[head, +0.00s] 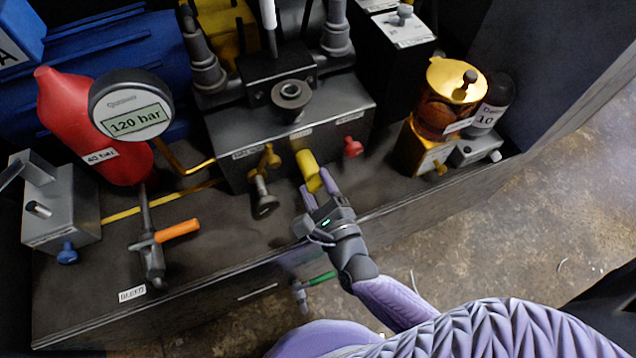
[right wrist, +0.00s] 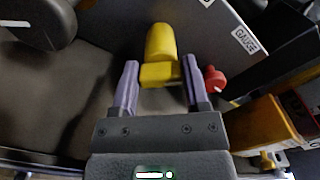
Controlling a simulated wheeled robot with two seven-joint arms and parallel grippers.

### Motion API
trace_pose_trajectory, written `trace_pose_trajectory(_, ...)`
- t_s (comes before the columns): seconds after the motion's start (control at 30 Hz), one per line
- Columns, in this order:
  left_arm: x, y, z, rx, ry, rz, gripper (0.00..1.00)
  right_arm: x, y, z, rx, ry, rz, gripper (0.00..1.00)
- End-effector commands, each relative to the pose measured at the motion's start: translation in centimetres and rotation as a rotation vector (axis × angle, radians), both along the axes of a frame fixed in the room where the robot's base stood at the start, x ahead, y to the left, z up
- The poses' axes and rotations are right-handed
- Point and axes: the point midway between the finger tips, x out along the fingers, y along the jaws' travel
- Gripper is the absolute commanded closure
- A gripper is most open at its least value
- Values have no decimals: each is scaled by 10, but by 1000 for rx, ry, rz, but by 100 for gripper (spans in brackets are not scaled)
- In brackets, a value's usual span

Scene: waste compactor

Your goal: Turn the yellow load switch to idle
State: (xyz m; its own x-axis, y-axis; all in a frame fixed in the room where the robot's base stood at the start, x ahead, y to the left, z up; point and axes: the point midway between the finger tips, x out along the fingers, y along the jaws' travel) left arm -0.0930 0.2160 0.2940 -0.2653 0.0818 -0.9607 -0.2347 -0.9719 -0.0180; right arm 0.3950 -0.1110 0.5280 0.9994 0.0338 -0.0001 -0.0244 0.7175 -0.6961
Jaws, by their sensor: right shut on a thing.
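The yellow load switch (head: 309,168) sticks out from the front of the dark valve block (head: 230,140), in the middle of the head view. In the right wrist view the switch (right wrist: 161,45) shows as a yellow barrel with a wider yellow piece at its near end. My right gripper (head: 318,185) is at the switch, its purple fingers on either side of that near end. It is shut on the switch; in the right wrist view the gripper (right wrist: 160,88) has its fingertips at both sides of the yellow piece. My left gripper is not in view.
A red knob (head: 352,147) sits close right of the switch, and a brass valve handle (head: 268,160) close left. A gauge reading 120 bar (head: 131,104), a red cylinder (head: 70,110) and an orange lever (head: 177,231) stand left. A brass-capped jar (head: 455,80) stands right.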

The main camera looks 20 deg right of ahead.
Motion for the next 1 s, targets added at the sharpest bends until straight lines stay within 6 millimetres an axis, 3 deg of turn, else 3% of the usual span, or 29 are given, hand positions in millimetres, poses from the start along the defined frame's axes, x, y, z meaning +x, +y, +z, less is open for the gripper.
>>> trace_pose_trajectory(0.6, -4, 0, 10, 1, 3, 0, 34, 0, 2, -2, -554, -19, 1, 100)
trace_pose_trajectory(1.0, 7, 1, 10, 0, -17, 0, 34, 0, 2, -3, -765, -27, 1, 100)
